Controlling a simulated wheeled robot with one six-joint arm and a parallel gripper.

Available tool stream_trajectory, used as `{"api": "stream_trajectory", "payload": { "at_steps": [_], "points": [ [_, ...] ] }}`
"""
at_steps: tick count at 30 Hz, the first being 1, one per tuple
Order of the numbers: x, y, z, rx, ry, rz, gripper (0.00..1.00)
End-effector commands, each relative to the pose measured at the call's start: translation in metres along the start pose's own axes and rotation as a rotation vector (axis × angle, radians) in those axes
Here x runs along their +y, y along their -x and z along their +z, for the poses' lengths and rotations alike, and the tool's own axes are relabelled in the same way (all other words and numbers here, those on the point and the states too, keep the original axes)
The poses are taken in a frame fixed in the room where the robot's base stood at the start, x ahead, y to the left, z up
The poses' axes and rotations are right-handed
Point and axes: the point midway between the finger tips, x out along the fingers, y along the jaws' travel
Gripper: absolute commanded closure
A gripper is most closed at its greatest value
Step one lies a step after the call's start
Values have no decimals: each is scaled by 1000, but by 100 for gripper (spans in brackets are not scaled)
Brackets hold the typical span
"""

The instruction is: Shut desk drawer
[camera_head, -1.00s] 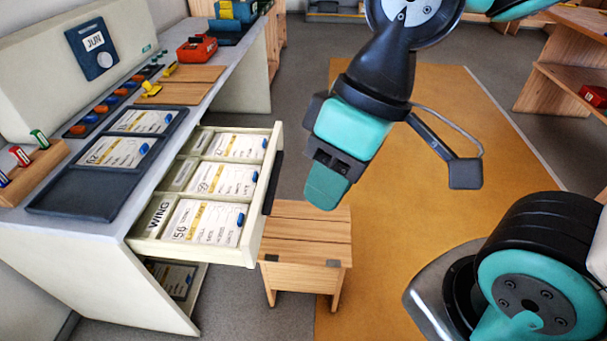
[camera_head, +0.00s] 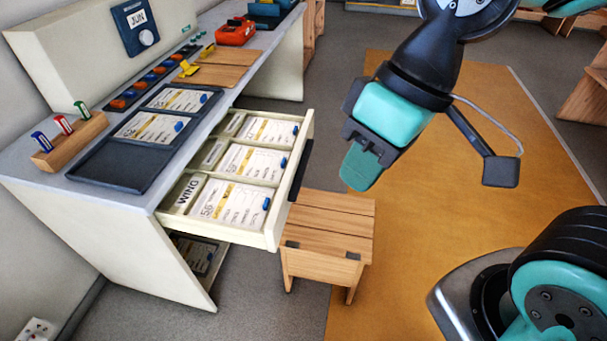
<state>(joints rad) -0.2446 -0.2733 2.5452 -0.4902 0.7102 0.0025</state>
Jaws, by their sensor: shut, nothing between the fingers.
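The desk drawer (camera_head: 275,229) is pulled out from the white desk (camera_head: 92,228), with its front facing right. Inside it lie several cards with blue clips, and a label reads WING. A dark handle strip (camera_head: 301,170) runs along the drawer front. My gripper (camera_head: 361,167) is shut and empty, with teal fingers pointing down. In the picture it is to the right of the drawer front, apart from it.
A wooden stool (camera_head: 327,232) stands on the floor right beside the drawer front. A lower open compartment (camera_head: 200,254) shows under the drawer. The desk top holds a dark tray (camera_head: 117,167) and a red box (camera_head: 236,33).

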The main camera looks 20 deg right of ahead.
Motion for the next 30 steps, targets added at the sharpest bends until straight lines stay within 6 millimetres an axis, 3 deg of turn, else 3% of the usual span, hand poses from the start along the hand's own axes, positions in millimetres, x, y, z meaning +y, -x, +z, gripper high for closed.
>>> {"api": "stream_trajectory", "payload": {
  "at_steps": [5, 9, 13, 18, 21, 25, 30],
  "points": [
    [44, -28, -44, 32, -153, -63, 100],
    [105, -62, -81, 96, -329, -133, 100],
    [170, -99, -99, 171, -502, -196, 100],
    [256, -154, -97, 282, -739, -270, 100],
    [295, -183, -86, 341, -858, -303, 100],
    [327, -210, -72, 398, -966, -330, 100],
    [341, -224, -66, 428, -1018, -342, 100]
  ]
}}
